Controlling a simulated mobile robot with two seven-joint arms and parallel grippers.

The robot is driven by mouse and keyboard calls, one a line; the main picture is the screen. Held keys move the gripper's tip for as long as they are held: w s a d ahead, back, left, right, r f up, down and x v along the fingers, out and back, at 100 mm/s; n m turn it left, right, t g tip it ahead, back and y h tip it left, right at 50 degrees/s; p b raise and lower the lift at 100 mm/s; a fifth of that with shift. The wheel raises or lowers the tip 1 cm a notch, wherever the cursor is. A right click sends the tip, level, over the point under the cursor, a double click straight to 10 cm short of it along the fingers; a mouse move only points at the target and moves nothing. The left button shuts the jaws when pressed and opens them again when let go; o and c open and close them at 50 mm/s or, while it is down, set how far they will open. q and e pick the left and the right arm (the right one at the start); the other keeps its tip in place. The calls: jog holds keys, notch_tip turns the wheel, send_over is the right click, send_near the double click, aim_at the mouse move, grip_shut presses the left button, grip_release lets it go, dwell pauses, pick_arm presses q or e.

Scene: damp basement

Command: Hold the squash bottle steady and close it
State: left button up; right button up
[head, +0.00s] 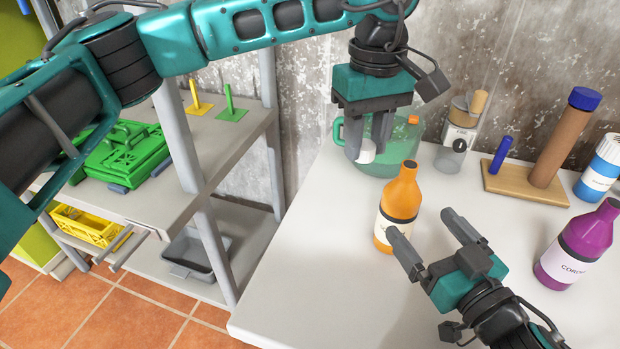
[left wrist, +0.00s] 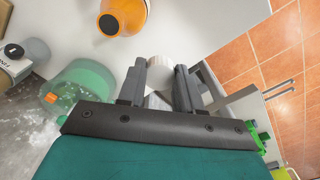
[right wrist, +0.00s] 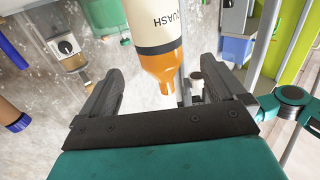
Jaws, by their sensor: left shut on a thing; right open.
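The orange squash bottle (head: 401,195) stands upright on the white table, with a pale label. Its top has no cap, and the left wrist view shows its dark open mouth (left wrist: 108,24). My left gripper (head: 366,151) is shut on a small white cap (left wrist: 159,74), held above the table to the left of and behind the bottle, apart from it. My right gripper (head: 421,224) is open, low at the bottle's right front. In the right wrist view the bottle (right wrist: 166,68) shows between the spread fingers, nothing gripped; whether a finger touches it I cannot tell.
A green translucent jug (head: 378,165) stands behind the left gripper. The table's front left is clear.

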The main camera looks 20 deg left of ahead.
jog(key=shift+w+a, duration=0.1)
jog(key=shift+w, duration=0.05)
jog(key=shift+x, duration=3.6)
pick_arm(q)
jog(key=w+d+r+n, duration=0.1)
jog(key=d+r+n, duration=0.4)
jog(key=d+r, duration=0.2)
notch_tip(320, 180, up, 2)
jog(key=shift+r+n, duration=0.1)
jog(key=shift+n, duration=0.2)
pick_arm(e)
jog(key=c, duration=1.4)
pick_arm(q)
send_over(412, 165)
notch_tip(412, 165, down, 6)
jog(key=shift+f, duration=0.2)
